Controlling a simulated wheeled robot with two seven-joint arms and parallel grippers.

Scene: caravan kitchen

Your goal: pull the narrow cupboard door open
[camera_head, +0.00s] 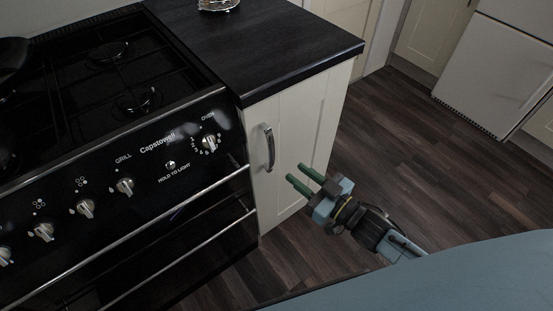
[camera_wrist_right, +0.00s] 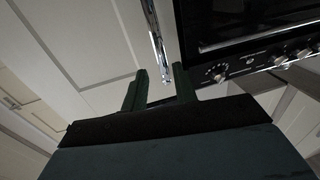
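The narrow cupboard door (camera_head: 300,125) is cream, under the black worktop and right of the cooker. It looks shut. Its curved metal handle (camera_head: 269,148) stands upright near the door's left edge. My right gripper (camera_head: 297,174) is open and empty, in front of the door, a little right of and below the handle. In the right wrist view the handle (camera_wrist_right: 156,40) shows beyond the two green fingers (camera_wrist_right: 160,88), its near end lined up with the gap between them. No contact is visible. My left gripper is not in view.
The black cooker (camera_head: 150,160) with knobs and rail handles stands left of the door. The dark worktop (camera_head: 260,42) overhangs the cupboard and holds a metal item (camera_head: 217,4) at the back. Wooden floor (camera_head: 400,130) is clear to the right, before a white appliance (camera_head: 495,75).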

